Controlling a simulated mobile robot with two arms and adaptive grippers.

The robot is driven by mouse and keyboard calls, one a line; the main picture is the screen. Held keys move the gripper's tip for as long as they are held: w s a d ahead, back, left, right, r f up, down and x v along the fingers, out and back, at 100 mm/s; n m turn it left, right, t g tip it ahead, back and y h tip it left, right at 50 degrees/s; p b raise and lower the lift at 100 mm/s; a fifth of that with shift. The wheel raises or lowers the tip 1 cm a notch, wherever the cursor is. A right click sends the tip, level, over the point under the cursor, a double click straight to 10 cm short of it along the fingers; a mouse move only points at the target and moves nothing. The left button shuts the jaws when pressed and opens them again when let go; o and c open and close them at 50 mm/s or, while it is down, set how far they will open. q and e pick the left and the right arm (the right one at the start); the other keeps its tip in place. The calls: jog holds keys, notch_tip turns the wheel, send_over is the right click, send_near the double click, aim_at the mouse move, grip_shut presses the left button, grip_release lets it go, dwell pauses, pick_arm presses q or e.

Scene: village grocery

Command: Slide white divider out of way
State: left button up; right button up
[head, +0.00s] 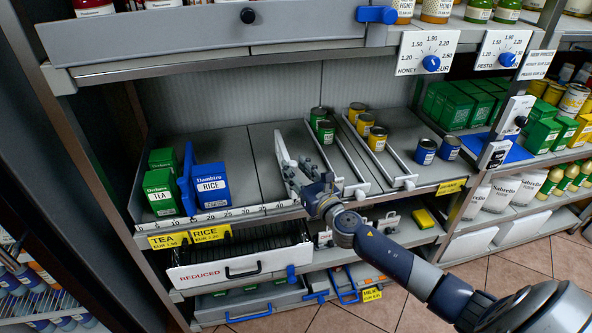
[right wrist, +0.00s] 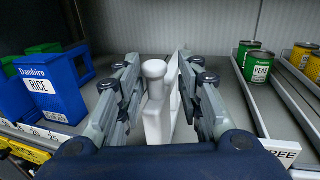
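The white divider (head: 283,157) stands upright on the middle shelf, to the right of the rice box and left of the green cans. In the right wrist view its white knobbed front end (right wrist: 155,105) is between my fingers. My right gripper (head: 298,172) reaches in from the lower right at the divider's front. In the right wrist view, the right gripper (right wrist: 157,75) has one finger on each side of the divider, with narrow gaps, and looks open around it. Contact is not clear. My left gripper is not in view.
The blue rice box (head: 211,187) and green tea boxes (head: 162,192) stand left, beside a blue divider. Bare shelf (head: 240,160) lies between rice and white divider. Green cans (head: 325,131) and yellow cans (head: 376,138) stand right, between other white dividers (head: 386,160). A shelf is above.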

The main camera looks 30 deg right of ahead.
jog(key=shift+s+a+f, duration=0.1)
jog(key=shift+s+f, duration=0.05)
jog(key=s, duration=1.1)
jog(key=shift+s, duration=0.35)
jog(key=s+d+f+m+g+h, duration=0.1)
jog(key=s+d+f+m+g, duration=0.3)
jog(key=f, duration=0.6)
jog(key=d+f+m+g+h, duration=0.1)
jog(key=f+m, duration=0.5)
jog(key=f, duration=0.5)
jog(key=s+a+f+m+g, duration=0.1)
jog(key=s+f+m+g, duration=0.1)
jog(key=s+f+m, duration=0.45)
jog(key=s+f+m+g, duration=0.15)
jog(key=s+f, duration=0.25)
jog(key=f, duration=0.5)
jog(key=s+a+f+m+g, duration=0.2)
jog(key=s+a+f+m, duration=0.3)
jog(key=s, duration=0.5)
jog(key=s+a+f+m+g+y, duration=0.1)
jog(key=s+a+f+m+g, duration=0.2)
jog(key=s+a+f+m, duration=0.2)
jog(key=s+a+f+m+g+y, duration=0.1)
jog(key=s+a+f+m+g, duration=0.2)
jog(key=s+f, duration=0.6)
jog(key=s+a+m, duration=0.2)
jog(key=s, duration=0.3)
jog(key=shift+s+f, duration=0.15)
jog(key=shift+s, duration=0.25)
